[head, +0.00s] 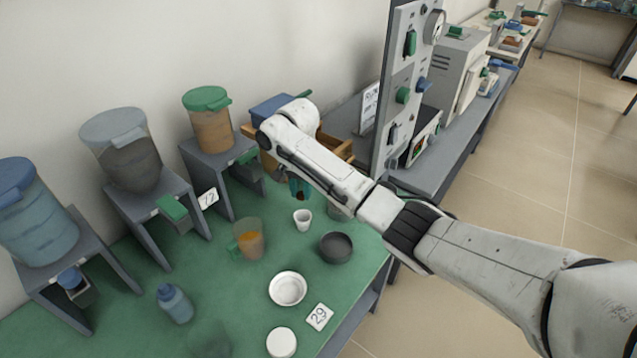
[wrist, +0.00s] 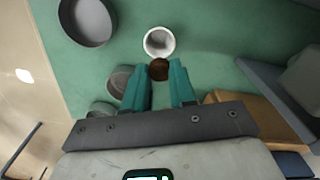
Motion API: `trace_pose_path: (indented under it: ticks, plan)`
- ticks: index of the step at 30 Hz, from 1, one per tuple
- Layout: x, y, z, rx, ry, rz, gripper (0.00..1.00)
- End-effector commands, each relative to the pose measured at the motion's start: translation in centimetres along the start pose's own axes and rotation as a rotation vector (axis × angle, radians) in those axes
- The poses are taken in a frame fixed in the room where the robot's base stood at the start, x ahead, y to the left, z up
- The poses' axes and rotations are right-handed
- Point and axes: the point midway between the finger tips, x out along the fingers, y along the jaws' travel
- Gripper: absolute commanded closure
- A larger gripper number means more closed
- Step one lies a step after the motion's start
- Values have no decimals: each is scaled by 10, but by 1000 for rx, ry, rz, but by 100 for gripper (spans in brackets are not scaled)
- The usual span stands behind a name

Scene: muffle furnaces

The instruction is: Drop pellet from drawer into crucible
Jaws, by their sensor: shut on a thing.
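The crucible (head: 302,220) is a small white cup standing upright on the green mat; in the wrist view it shows as a white ring (wrist: 159,42) just beyond the fingertips. My gripper (head: 299,190) is above the mat, slightly behind the crucible in the head view. Its teal fingers (wrist: 167,70) are shut on a dark brown round pellet (wrist: 159,70) at their tips. The pellet is hidden in the head view. The wooden drawer (head: 340,148) is pulled out under the blue-topped box, partly hidden by my arm.
A dark grey bowl (head: 336,247) stands right of the crucible, also in the wrist view (wrist: 87,21). An orange-filled beaker (head: 249,240) stands left. A white dish (head: 287,288) is nearer. Dispensers on stands line the wall; a control panel (head: 408,85) rises at right.

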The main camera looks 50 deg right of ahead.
Motion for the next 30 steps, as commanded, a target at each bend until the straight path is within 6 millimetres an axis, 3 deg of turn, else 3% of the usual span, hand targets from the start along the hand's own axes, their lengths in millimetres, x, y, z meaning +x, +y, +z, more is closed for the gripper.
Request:
trace_pose_path:
  ticks: [30]
  plan:
    - [45, 0, 1, -1, -1, 0, 100]
